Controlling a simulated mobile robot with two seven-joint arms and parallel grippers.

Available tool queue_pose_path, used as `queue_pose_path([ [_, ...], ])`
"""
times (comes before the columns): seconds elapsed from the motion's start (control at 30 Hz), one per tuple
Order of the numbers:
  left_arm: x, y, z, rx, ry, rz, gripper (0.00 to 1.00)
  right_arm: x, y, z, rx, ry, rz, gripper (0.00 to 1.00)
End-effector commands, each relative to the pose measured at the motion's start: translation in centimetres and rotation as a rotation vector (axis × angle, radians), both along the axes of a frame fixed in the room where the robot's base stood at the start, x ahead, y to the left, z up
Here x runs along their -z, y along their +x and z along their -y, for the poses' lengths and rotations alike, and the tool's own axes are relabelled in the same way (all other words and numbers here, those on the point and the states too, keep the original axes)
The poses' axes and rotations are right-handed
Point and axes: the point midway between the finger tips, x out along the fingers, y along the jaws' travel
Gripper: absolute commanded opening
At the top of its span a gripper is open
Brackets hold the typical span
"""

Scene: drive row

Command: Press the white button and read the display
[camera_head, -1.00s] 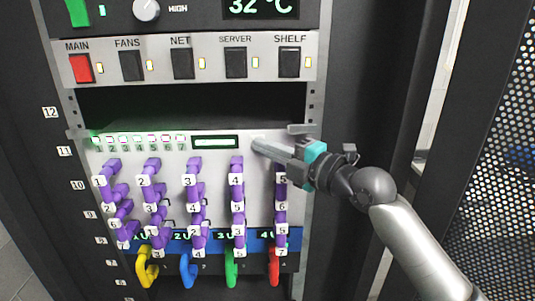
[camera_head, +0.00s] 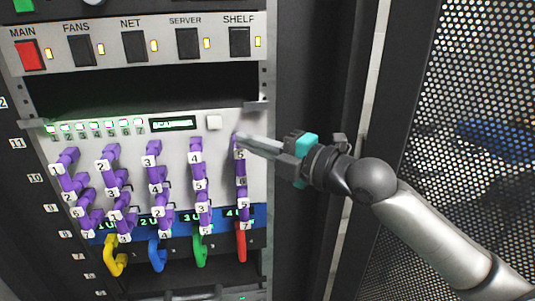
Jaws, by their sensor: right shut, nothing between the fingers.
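My right gripper (camera_head: 240,141) is shut and empty. Its tip is to the right of and a little below the button, apart from it in the picture, in front of the top of the rightmost purple cable column. The whole button face shows. My left gripper is not in view.
Several purple numbered plugs (camera_head: 155,188) stick out below the display. Yellow, blue, green and red handles (camera_head: 200,250) hang at the bottom. A switch row with a red MAIN switch (camera_head: 30,55) is above. A perforated door (camera_head: 460,110) stands at right.

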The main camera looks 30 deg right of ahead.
Motion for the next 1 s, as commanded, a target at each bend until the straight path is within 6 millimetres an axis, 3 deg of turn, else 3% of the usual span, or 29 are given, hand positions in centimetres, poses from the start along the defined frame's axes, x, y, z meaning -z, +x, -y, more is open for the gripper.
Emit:
queue_pose_path([
  [0.1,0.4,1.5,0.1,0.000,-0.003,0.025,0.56,0.3,-1.4,0.5,-0.004,-0.005,-0.004,0.00],
  [0.4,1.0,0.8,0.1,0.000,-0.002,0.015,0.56,0.1,-3.1,1.6,-0.003,-0.001,-0.003,0.00],
  [1.0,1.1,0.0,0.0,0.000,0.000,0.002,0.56,0.0,-3.4,1.7,-0.004,0.000,-0.001,0.00],
])
